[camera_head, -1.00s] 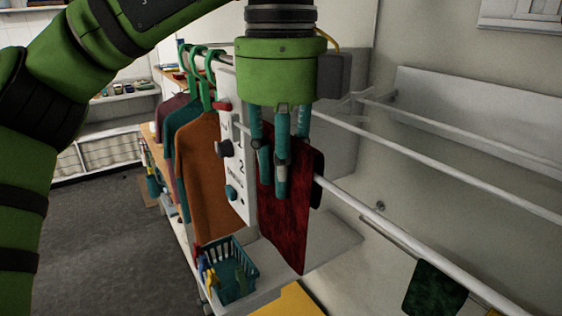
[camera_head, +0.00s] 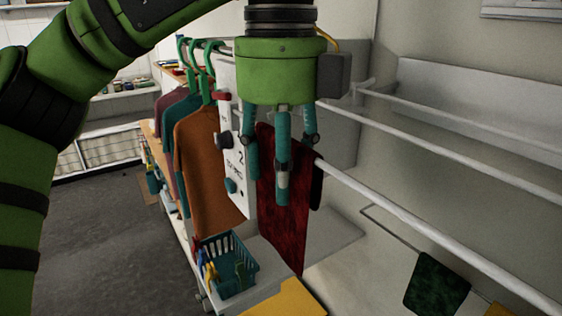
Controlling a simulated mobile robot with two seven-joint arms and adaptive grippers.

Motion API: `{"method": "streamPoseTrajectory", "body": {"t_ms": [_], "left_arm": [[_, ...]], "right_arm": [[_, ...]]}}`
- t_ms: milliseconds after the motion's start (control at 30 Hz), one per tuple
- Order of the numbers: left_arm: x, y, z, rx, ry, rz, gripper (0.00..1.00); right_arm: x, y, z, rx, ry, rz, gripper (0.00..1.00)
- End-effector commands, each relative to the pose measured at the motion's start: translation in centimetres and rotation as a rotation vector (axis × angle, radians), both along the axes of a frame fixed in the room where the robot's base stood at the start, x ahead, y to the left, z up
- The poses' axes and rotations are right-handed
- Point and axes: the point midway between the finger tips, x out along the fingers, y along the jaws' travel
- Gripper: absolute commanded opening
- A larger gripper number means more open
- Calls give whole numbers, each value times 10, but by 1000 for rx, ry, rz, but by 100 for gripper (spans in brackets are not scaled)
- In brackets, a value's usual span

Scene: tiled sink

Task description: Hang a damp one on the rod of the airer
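A dark red cloth (camera_head: 285,232) hangs folded over the front white rod (camera_head: 400,213) of the airer, near the rod's left end. Its long front side hangs down, and a short dark edge shows behind the rod. My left gripper (camera_head: 280,172) points down right at the cloth's top, with its teal fingers spread apart. The fingers cover part of the cloth, and I cannot tell whether they touch it. My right gripper is not in view.
Shirts on green hangers (camera_head: 200,150) hang at left, beside a white numbered panel (camera_head: 232,150). A teal basket (camera_head: 229,268) of pegs stands below. More rods run behind at right. A dark green cloth (camera_head: 437,287) hangs lower right. A yellow piece (camera_head: 288,300) lies at the bottom.

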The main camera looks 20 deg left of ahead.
Motion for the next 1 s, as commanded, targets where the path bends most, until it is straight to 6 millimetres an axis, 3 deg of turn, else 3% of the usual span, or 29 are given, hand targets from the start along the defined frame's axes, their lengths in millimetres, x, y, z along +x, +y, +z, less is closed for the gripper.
{"method": "streamPoseTrajectory", "body": {"t_ms": [267,667,1000], "left_arm": [[0,0,3,0,0,0,51],[0,0,55,-1,-7,6,51],[0,0,74,-1,-1,1,51]], "right_arm": [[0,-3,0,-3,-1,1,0],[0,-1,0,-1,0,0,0],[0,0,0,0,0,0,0]]}}
